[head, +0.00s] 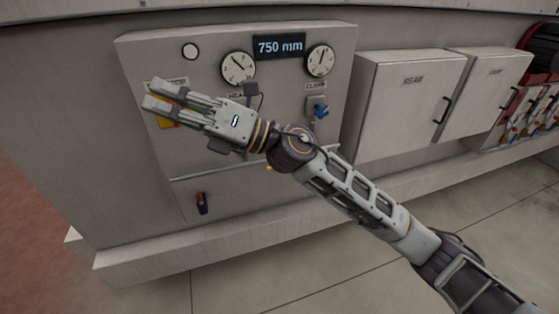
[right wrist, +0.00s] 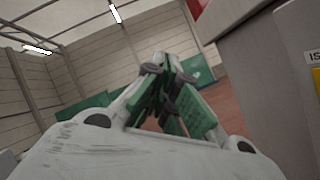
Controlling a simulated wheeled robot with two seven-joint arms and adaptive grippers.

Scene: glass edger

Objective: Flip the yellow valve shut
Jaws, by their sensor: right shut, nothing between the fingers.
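My right gripper (head: 150,95) reaches across the grey control panel from the right, its fingers shut with nothing between them. The right wrist view also shows the shut fingers (right wrist: 165,85), pointing away from the camera. A small yellow part (head: 268,168) peeks out below my right wrist; the arm hides most of it, so I cannot tell whether it is the valve or how it is turned. A yellow plate (head: 168,123) is partly hidden below the fingers, and a yellow patch (right wrist: 316,77) shows at the right edge of the wrist view. My left gripper is not in view.
The panel carries two dials (head: 238,67), a "750 mm" display (head: 279,46), a blue knob (head: 320,108) and a red-and-black switch (head: 201,204). Closed cabinets (head: 408,105) stand to the right. A ledge (head: 150,259) runs along the base. The floor in front looks clear.

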